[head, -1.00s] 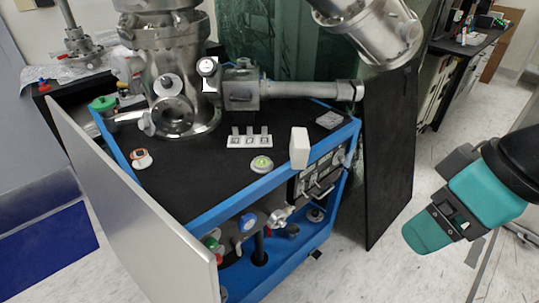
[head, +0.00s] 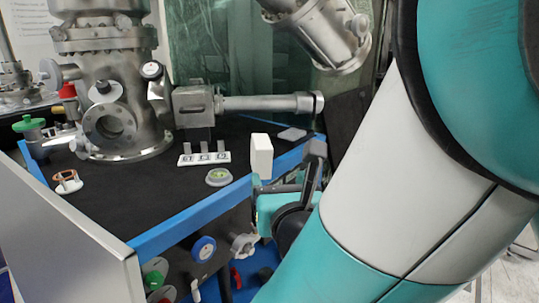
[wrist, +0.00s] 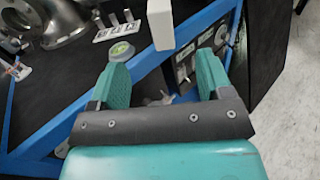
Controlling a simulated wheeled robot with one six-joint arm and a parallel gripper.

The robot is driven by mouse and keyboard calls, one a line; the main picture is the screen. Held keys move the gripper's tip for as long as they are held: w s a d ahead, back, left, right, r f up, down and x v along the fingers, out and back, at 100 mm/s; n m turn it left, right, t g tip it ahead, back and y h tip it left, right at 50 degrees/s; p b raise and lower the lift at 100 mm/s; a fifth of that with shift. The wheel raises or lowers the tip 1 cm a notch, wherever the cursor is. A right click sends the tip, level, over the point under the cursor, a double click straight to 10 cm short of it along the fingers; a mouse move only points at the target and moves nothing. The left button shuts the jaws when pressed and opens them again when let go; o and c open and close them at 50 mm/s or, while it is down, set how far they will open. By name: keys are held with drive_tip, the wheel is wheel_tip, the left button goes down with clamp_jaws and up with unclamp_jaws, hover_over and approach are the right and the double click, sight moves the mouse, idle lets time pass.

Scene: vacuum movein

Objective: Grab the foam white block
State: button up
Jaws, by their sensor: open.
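The foam white block (head: 261,156) stands upright at the front right edge of the black tabletop. In the wrist view the white block (wrist: 161,24) is at the top middle, past the fingertips and roughly centred between them. My gripper (head: 286,172) is open and empty, just right of the block and close to it. In the wrist view its two green fingers (wrist: 163,58) are spread apart with a clear gap. The block's top is cut off by the wrist view's upper edge. I cannot tell whether a finger touches it.
The black table (head: 130,205) has a blue frame edge (head: 190,218). A round green-and-white puck (head: 219,177) and a white labelled holder (head: 204,158) lie left of the block. A steel chamber (head: 112,90) and its horizontal pipe (head: 260,103) stand behind. Knobs (head: 203,249) line the front.

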drive_tip(key=p, duration=0.9)
approach(265, 149)
drive_tip(key=w, duration=0.4)
drive_tip(key=shift+w+a+f+p, duration=0.1)
drive_tip(key=shift+w+a+p, duration=0.35)
drive_tip(key=shift+w, duration=0.15)
drive_tip(key=shift+w+a+p, duration=0.2)
drive_tip(key=shift+w, duration=0.7)
drive_tip(key=shift+w+a+p, duration=0.2)
drive_tip(key=shift+w, duration=0.65)
drive_tip(key=shift+w+a+p, duration=0.2)
drive_tip(key=shift+w, duration=0.7)
drive_tip(key=shift+c, duration=0.4)
drive_tip(key=c, duration=0.9)
